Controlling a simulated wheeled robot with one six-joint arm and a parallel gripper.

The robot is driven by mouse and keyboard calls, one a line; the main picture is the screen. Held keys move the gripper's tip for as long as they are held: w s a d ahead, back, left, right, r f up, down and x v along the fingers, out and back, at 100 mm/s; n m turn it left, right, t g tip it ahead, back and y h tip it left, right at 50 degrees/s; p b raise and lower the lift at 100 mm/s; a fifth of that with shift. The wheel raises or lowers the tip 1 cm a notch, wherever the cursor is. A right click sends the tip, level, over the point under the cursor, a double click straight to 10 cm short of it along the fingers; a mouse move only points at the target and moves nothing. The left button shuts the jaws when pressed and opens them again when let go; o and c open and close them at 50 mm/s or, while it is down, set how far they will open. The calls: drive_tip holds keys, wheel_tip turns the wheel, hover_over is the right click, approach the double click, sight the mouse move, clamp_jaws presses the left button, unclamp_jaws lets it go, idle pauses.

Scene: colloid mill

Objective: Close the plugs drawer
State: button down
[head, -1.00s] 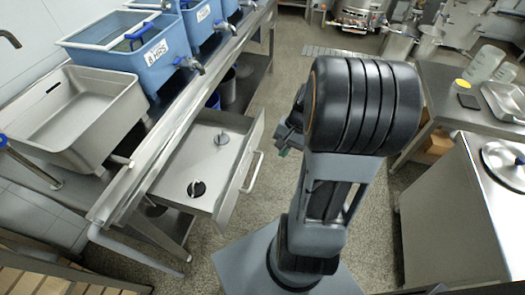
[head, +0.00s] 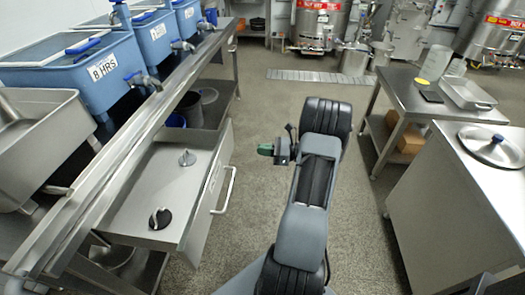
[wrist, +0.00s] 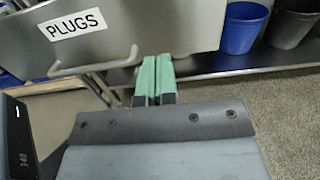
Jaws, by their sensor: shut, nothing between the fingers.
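The plugs drawer (head: 138,196) is a steel drawer pulled out from under the bench on the left in the head view. My gripper (head: 266,150) is shut and empty, to the right of the drawer. Its green fingertips (wrist: 156,62) point toward the drawer front, just right of the handle; I cannot tell whether they touch.
Blue tubs (head: 85,75) with taps stand on the bench. Blue and grey buckets (wrist: 245,27) sit on the shelf below. A steel cabinet (head: 450,205) and a side table (head: 405,92) stand to the right. Floor (head: 365,225) is clear between.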

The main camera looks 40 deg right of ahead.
sight(227, 147)
drive_tip(key=b+x, duration=0.1)
drive_tip(key=x, duration=1)
drive_tip(key=shift+b, duration=0.3)
